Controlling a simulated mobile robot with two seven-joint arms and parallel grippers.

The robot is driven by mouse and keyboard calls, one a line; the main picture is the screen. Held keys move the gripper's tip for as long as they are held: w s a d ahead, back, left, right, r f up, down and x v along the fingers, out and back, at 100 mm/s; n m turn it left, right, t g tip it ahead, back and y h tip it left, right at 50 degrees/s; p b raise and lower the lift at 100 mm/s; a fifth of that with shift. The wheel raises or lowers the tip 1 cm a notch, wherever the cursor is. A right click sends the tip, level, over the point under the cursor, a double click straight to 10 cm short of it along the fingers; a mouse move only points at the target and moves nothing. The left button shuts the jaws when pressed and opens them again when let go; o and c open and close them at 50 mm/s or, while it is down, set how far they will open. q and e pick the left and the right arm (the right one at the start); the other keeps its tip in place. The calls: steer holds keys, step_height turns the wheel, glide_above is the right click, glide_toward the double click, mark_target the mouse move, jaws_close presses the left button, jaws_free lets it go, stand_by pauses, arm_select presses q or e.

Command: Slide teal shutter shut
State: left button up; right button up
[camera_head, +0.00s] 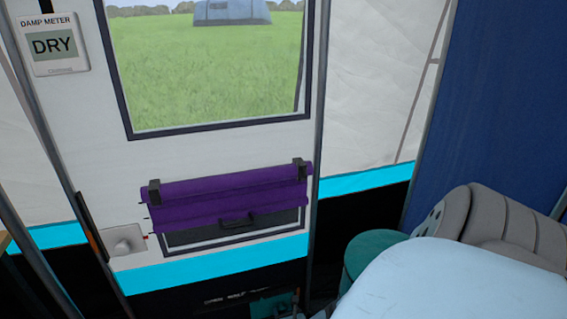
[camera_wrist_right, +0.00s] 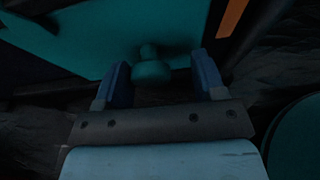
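The teal shutter (camera_wrist_right: 75,35) is a flat panel across the top of the right wrist view. A teal knob (camera_wrist_right: 151,70) stands out from it. My right gripper (camera_wrist_right: 161,64) is open, with one dark blue finger on each side of the knob and a visible gap to each. I cannot tell how deep the knob sits between the fingers. In the head view only a small teal piece (camera_head: 272,305) shows low in the dark area, probably the same shutter; the right fingers are not clear there. My left gripper is in neither view.
A purple rolled blind (camera_head: 225,200) hangs over a small dark opening. A damp meter (camera_head: 53,45) reads DRY, and a knob plate (camera_head: 124,244) is at lower left. A round teal object (camera_head: 368,255) stands at right, by a dark blue curtain (camera_head: 500,90). An orange strip (camera_wrist_right: 231,17) edges the shutter.

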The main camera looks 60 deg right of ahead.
steer(key=shift+a, duration=0.15)
steer(key=p+v, duration=0.2)
steer(key=v, duration=0.1)
steer(key=shift+w+r, duration=0.1)
steer(key=shift+r, duration=0.1)
arm_select(q)
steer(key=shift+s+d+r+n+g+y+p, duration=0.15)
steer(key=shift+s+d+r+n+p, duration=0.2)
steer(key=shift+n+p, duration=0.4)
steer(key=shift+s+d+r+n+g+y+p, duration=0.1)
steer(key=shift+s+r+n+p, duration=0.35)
steer(key=shift+p, duration=0.55)
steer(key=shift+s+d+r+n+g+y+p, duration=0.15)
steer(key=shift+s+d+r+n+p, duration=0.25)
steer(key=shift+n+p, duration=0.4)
arm_select(e)
steer(key=v, duration=1)
steer(key=shift+s+a, duration=0.2)
steer(key=shift+s, duration=0.1)
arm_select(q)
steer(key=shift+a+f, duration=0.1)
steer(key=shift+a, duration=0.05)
